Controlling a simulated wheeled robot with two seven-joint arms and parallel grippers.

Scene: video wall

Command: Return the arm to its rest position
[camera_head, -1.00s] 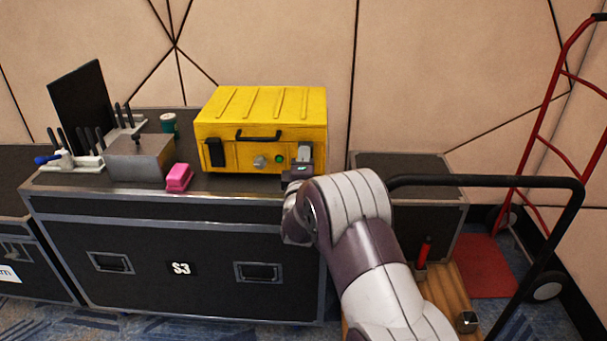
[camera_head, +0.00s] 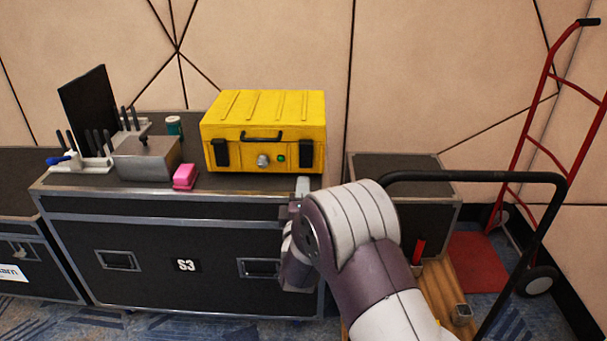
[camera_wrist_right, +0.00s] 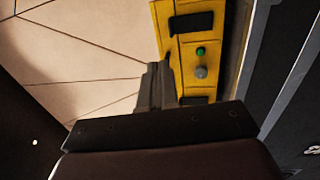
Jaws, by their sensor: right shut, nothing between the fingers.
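My right arm (camera_head: 355,230) reaches in from the lower right in the head view, bent in front of the black case. My right gripper (camera_head: 302,187) is at the case's right front edge, below and right of the yellow box (camera_head: 264,130). In the wrist view the right gripper (camera_wrist_right: 156,72) is shut with nothing between its fingers, and the yellow box (camera_wrist_right: 205,25) lies beyond it. The box is closed, with a handle, two black latches, a silver knob and a green button on its front. My left gripper is not in view.
The black case (camera_head: 60,205) also bears a grey metal box (camera_head: 147,160), a pink block (camera_head: 185,177), a green-topped spool (camera_head: 174,127) and a dark upright panel (camera_head: 90,105). A cart with a black handle (camera_head: 480,176) and a red hand truck (camera_head: 545,110) stand right.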

